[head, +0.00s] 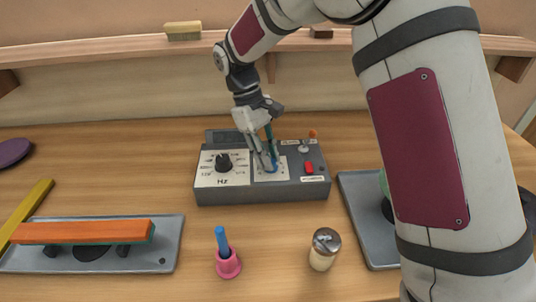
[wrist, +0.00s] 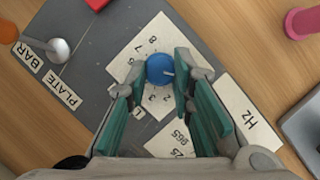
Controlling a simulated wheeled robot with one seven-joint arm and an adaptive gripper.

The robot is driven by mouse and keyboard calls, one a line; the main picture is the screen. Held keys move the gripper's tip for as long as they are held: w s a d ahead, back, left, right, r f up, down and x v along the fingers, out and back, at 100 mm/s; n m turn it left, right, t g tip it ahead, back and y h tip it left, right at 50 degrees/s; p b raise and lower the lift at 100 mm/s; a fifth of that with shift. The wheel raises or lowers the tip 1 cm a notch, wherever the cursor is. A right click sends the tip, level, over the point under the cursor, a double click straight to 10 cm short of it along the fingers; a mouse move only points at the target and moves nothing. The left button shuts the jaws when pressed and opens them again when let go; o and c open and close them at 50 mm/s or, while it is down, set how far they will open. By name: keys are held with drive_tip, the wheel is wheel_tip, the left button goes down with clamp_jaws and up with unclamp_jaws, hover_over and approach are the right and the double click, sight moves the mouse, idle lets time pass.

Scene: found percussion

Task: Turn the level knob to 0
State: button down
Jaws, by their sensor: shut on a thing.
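The level knob (wrist: 160,69) is a round blue knob on a white dial plate with printed numbers (wrist: 125,68), on a grey control box (head: 312,190). Its short white pointer line faces right in the wrist view, toward one finger; the number there is hidden. My gripper (wrist: 160,73) has its teal-padded fingers on either side of the knob, shut on it. In the head view my gripper (head: 268,158) reaches down onto the dial plate, and the fingers mostly cover the knob.
The box also carries a black Hz knob (head: 223,162), a red button (head: 309,168) and a PLATE/BAR toggle (wrist: 58,50). In front stand a pink holder with a blue stick (head: 228,264) and a metal-topped jar (head: 322,258). An orange bar (head: 80,232) lies left.

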drive_tip(key=c, duration=1.4)
unclamp_jaws()
drive_tip(key=shift+s, duration=0.1)
drive_tip(key=v, duration=1.2)
